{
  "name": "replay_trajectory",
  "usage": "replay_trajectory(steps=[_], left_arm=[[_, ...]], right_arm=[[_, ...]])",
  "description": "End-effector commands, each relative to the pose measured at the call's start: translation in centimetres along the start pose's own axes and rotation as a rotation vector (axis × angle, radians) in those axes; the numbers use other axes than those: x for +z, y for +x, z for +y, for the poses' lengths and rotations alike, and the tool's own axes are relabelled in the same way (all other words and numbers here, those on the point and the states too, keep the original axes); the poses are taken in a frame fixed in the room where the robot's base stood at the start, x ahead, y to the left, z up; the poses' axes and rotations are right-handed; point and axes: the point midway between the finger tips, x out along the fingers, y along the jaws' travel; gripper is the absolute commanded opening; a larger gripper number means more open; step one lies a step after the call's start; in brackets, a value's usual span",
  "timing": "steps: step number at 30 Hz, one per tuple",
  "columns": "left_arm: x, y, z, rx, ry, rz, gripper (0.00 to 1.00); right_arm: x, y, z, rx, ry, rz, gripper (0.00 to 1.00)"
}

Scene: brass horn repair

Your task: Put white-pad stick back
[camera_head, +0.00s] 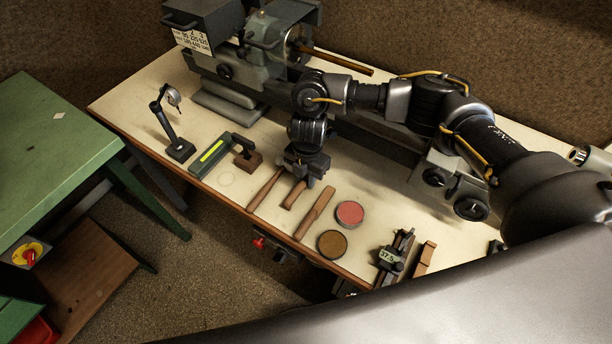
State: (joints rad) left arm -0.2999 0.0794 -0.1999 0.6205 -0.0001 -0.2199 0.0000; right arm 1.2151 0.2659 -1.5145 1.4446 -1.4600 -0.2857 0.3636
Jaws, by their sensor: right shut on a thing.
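Three brown wooden sticks lie side by side near the front edge of the bench: a left one (265,189), a middle one (293,195) and a right one (314,213). My right gripper (303,180) is above the far end of the middle stick and appears shut on it, hiding that end. No white pad shows on any stick, so I cannot tell which is the white-pad stick. My left gripper is out of view.
A red round pad (350,213) and a brown one (332,244) lie right of the sticks. A green level (211,156), a dial gauge stand (176,146) and a caliper (393,258) are nearby. A lathe (250,62) stands behind. Bench space (225,180) left of the sticks is clear.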

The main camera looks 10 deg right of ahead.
Motion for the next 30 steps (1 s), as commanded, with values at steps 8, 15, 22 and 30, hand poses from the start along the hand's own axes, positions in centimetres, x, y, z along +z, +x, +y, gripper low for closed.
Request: replay_trajectory(steps=[8, 15, 22, 30], left_arm=[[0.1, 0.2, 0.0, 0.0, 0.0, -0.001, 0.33], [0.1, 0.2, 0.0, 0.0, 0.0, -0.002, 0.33], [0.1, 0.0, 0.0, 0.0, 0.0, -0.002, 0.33], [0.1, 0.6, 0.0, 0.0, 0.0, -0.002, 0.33]], right_arm=[[0.0, 0.3, 0.0, 0.0, 0.0, 0.0, 0.36], [0.0, 0.3, 0.0, 0.0, 0.0, 0.0, 0.45], [0.1, -0.7, 0.1, 0.002, -0.001, -0.002, 0.45], [0.1, -5.9, 0.1, 0.004, -0.003, -0.005, 0.45]])
